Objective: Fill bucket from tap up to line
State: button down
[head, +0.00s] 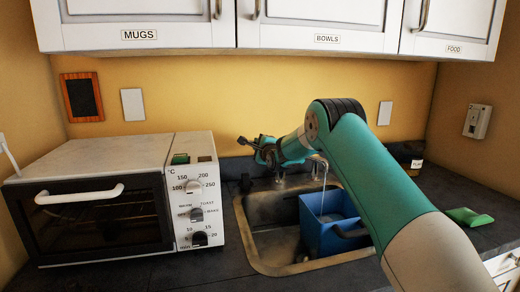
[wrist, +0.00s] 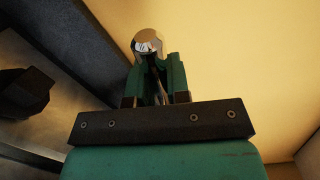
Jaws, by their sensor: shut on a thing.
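The blue bucket (head: 313,230) stands upright in the sink (head: 262,236), its dark handle (head: 350,231) hanging at the front. Water runs in a thin stream from the chrome tap (head: 319,160) into the bucket. A greyish surface shows inside, but I cannot make out a fill line or the exact level. My gripper (wrist: 156,82) is shut on a shiny rounded metal piece (wrist: 148,42), which looks like the tap handle. In the head view my arm reaches over the bucket to the back of the sink and hides part of the tap.
A white toaster oven (head: 110,160) stands left of the sink. A dark labelled jar (head: 408,153) stands at the back right. Wall cabinets (head: 320,15) hang above my arm.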

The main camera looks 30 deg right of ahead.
jog(key=shift+f+n, duration=0.3)
jog(key=shift+f, duration=0.05)
jog(key=c, duration=1.1)
grip_release()
jog(key=s+a+b, duration=0.3)
jog(key=s+b, duration=0.1)
jog(key=s, duration=1.3)
jog(key=shift+r, duration=0.25)
jog(key=shift+s, duration=0.1)
